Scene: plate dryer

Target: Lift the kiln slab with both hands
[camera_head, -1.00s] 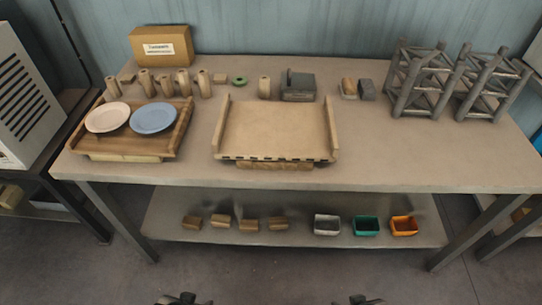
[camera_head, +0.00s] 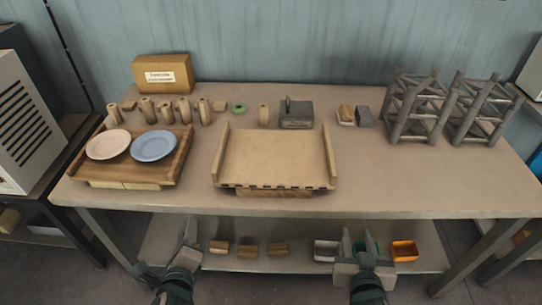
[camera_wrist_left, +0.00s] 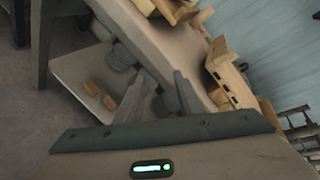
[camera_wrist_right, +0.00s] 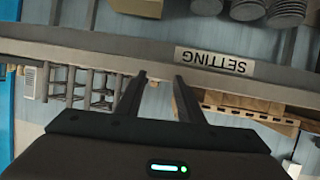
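The kiln slab appears to be the wide beige board (camera_head: 275,155) with raised side rails and a notched front edge. It lies flat on the table, raised on a block at the front. My left gripper (camera_head: 188,232) is in front of the table, low and left of the slab. My right gripper (camera_head: 353,243) is in front of the table, low and right of the slab. Both are apart from the slab. In the left wrist view the fingers (camera_wrist_left: 160,90) are apart and empty. In the right wrist view the fingers (camera_wrist_right: 160,85) are also apart and empty.
A wooden tray (camera_head: 125,178) with a pink plate (camera_head: 108,144) and a blue plate (camera_head: 154,146) is left of the slab. Clay cylinders and a grey block (camera_head: 296,114) stand behind. Grey racks (camera_head: 418,105) stand at right.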

